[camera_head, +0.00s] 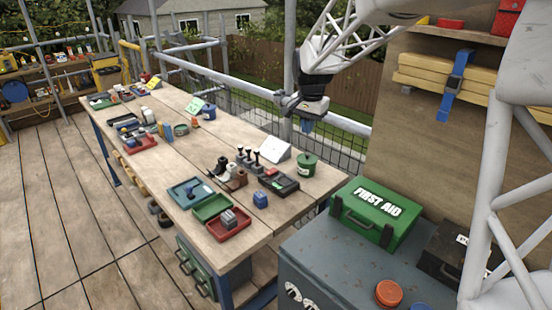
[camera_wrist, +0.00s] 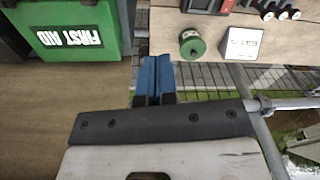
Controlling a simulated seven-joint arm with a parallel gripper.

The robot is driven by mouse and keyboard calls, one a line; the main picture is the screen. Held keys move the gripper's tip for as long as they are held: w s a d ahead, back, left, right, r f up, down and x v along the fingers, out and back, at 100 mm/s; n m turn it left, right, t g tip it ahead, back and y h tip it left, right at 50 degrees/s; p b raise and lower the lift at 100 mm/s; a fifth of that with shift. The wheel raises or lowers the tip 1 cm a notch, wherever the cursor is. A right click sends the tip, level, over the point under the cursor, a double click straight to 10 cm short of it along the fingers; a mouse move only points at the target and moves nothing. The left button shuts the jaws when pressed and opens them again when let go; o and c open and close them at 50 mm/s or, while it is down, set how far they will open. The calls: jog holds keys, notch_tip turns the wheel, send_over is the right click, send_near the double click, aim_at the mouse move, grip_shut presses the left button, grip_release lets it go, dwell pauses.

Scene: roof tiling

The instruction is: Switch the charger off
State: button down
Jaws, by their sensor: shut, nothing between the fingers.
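A dark box-like unit (camera_head: 279,181) lies near the right end of the long wooden table, beside the green can; it looks like the charger, but its switch is too small to make out. Part of a dark unit with red on it (camera_wrist: 208,4) is cut off at the top edge of the wrist view. My gripper (camera_head: 307,127) hangs above and beyond the table's far right side, clear of the unit. Its blue fingers (camera_wrist: 152,78) are shut together with nothing between them.
The green can (camera_head: 307,165) and a white sloped sign (camera_head: 274,149) stand near the unit. Black-knobbed posts (camera_head: 249,158), a blue block (camera_head: 260,199) and coloured trays (camera_head: 228,224) are close by. A green first aid box (camera_head: 375,211) sits on the grey cabinet. Railing runs behind the table.

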jog(key=w+a+f+m, duration=0.1)
jog(key=w+a+f, duration=0.35)
jog(key=w, duration=0.45)
jog(key=m, duration=0.2)
send_over(271, 172)
jog(key=w+d, duration=0.2)
notch_tip(271, 172, down, 8)
jog(key=shift+a+g, duration=0.25)
jog(key=shift+g, duration=0.15)
jog(key=shift+f, duration=0.15)
notch_tip(271, 172, down, 14)
jog(key=shift+r, duration=0.2)
jog(key=shift+d+f, duration=0.1)
jog(key=shift+f, duration=0.2)
jog(key=shift+r, duration=0.85)
